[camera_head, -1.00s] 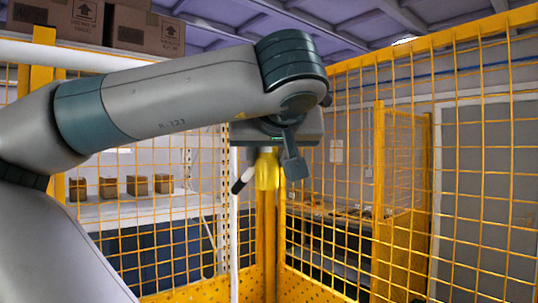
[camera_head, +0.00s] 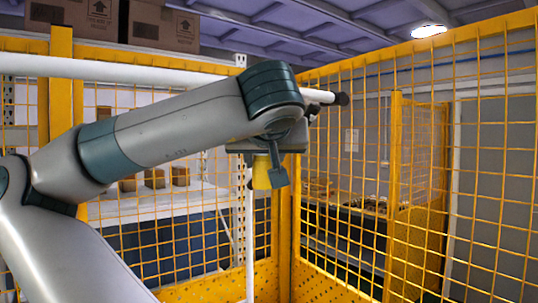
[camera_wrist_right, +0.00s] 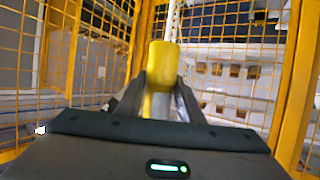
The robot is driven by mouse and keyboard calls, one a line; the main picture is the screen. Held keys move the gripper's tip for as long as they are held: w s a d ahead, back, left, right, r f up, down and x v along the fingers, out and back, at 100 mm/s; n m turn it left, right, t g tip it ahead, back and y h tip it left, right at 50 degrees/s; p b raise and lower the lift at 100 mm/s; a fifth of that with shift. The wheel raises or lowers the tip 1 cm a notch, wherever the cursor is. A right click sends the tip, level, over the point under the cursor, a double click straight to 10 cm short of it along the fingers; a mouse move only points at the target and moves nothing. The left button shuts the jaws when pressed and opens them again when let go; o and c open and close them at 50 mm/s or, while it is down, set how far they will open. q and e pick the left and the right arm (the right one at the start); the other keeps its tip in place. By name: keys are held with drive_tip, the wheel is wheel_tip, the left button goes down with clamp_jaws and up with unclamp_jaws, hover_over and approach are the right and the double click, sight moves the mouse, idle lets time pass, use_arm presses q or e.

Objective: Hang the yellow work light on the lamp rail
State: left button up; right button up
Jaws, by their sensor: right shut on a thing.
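The yellow work light (camera_head: 261,172) is held in my right gripper (camera_head: 269,168), below its wrist, in front of the cage corner. In the right wrist view the yellow body of the work light (camera_wrist_right: 160,63) stands up between the two dark fingers of the gripper (camera_wrist_right: 161,97), which are shut on it. The white lamp rail (camera_head: 325,96) runs across behind my arm and ends in a dark cap right of the wrist. The light is below the rail in the head view and apart from it. The light's hook cannot be made out. My left gripper is not in view.
Yellow mesh fencing (camera_head: 480,190) encloses the area at the back and right, with a corner post behind the light. Cardboard boxes (camera_head: 165,26) sit high at the upper left. A white shelf (camera_head: 150,203) with small brown boxes stands behind the mesh.

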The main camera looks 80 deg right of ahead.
drive_tip(key=shift+w+d+r, duration=0.1)
drive_tip(key=shift+w+d, duration=0.1)
drive_tip(key=shift+w, duration=0.05)
drive_tip(key=shift+w+d+f, duration=0.1)
drive_tip(key=shift+f, duration=0.35)
drive_tip(key=shift+f+b, duration=0.75)
drive_tip(key=shift+b, duration=0.45)
drive_tip(key=o, duration=1.3)
